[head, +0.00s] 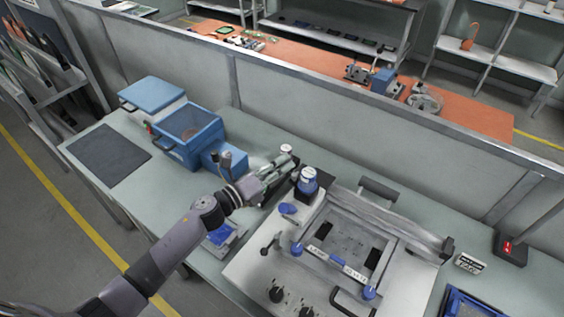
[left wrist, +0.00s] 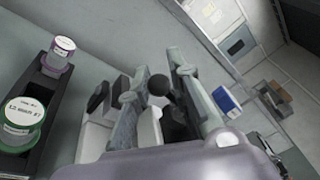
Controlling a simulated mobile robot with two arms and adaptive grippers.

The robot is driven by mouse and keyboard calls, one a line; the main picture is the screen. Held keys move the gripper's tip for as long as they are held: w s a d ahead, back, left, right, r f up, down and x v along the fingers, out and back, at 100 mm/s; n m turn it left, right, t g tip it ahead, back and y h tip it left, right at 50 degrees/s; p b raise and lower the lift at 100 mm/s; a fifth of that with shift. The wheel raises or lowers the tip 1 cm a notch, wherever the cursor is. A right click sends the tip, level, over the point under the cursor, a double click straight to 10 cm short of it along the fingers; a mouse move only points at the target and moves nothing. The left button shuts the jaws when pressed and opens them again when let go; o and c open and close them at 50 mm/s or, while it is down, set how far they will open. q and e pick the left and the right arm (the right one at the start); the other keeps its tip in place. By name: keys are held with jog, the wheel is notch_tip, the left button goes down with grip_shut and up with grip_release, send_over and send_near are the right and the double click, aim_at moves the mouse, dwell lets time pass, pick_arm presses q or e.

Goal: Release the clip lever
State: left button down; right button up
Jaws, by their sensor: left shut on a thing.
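The clip lever appears to be the dark lever with a round black knob (left wrist: 160,85) in the left wrist view. My left gripper (left wrist: 158,100) has one pale finger on each side of it and is shut on it; the exact contact is partly hidden. The lever is mostly hidden there by the gripper. My right gripper is not in view.
Two round labelled containers, one purple-rimmed (left wrist: 58,55) and one green (left wrist: 22,122), stand in a dark holder left of the fingers. A dark mat (head: 108,155) lies at the left. A partition runs behind the bench.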

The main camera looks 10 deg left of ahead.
pick_arm(q)
jog(key=shift+s+a+f+n+y, duration=0.1)
jog(key=shift+s+n+y, duration=0.05)
jog(key=shift+n+y, duration=0.2)
jog(key=c, duration=1.5)
grip_release()
jog(key=shift+o, duration=0.2)
jog(key=shift+s, duration=0.1)
jog(key=v, duration=1.1)
jog(key=shift+s+a, duration=0.15)
jog(key=shift+s, duration=0.25)
jog(key=shift+f, duration=0.1)
